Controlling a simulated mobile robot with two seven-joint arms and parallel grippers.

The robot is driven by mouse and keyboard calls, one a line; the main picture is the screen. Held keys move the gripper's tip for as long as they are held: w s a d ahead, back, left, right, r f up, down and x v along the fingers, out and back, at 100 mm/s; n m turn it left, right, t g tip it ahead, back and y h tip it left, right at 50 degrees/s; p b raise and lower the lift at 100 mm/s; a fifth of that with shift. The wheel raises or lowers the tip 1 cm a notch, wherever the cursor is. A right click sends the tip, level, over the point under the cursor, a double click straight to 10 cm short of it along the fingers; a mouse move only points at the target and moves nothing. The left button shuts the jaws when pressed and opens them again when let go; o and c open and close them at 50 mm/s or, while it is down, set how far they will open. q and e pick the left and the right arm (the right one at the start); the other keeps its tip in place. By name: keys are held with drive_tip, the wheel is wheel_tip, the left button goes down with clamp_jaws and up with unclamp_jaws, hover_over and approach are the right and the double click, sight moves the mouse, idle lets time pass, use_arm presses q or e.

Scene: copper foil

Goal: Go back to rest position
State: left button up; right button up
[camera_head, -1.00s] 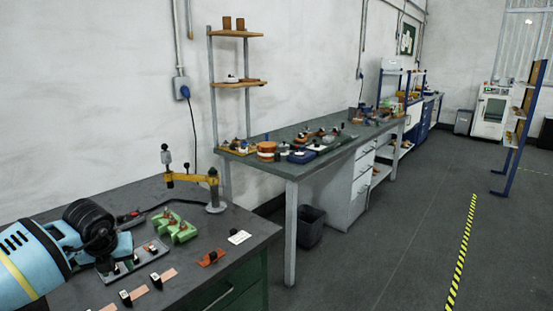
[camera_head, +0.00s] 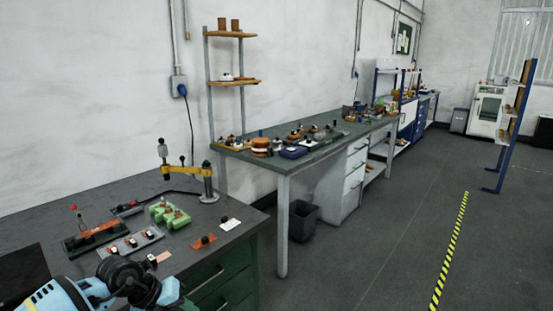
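The light blue link of my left arm (camera_head: 65,297) and its black ribbed joint (camera_head: 125,280) show at the lower left, in front of the near workbench (camera_head: 60,205). Neither gripper can be made out. My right arm is out of view. On the near bench are a copper-coloured strip (camera_head: 161,257), partly behind my arm, a grey plate with small switches (camera_head: 131,242) and a reddish board on a dark base (camera_head: 97,235).
Green blocks (camera_head: 168,214), an orange piece (camera_head: 203,241), a white card (camera_head: 230,224) and a yellow jointed stand (camera_head: 190,171) are on the near bench. A second cluttered table (camera_head: 335,147) stands beyond. A dark bin (camera_head: 302,220) is beneath it.

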use_arm(q)
drive_tip(key=s+d+n+t+h, duration=0.5)
drive_tip(key=s+d+n+h, duration=0.55)
drive_tip(key=d, duration=0.65)
drive_tip(key=s+a+f+n+y, duration=0.4)
drive_tip(key=s+a+f+n, duration=0.1)
drive_tip(key=s, duration=0.4)
drive_tip(key=s+a+f+n+y+p, duration=0.1)
drive_tip(key=s+a+f+n+y, duration=0.3)
drive_tip(key=s+f+n, duration=0.3)
drive_tip(key=s+a+f+n+y, duration=0.5)
drive_tip(key=s+n, duration=0.4)
drive_tip(key=s, duration=0.3)
drive_tip(key=shift+a+f+t+y+p, duration=0.3)
drive_tip(key=shift+f+t+y, duration=0.1)
drive_tip(key=shift+f, duration=0.5)
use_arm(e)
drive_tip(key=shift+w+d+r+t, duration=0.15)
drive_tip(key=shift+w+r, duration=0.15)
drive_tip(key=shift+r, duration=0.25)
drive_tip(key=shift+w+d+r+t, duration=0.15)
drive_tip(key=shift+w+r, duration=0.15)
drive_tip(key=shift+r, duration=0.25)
use_arm(q)
drive_tip(key=shift+s, duration=0.1)
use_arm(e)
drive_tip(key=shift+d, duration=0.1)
use_arm(q)
drive_tip(key=shift+c, duration=0.3)
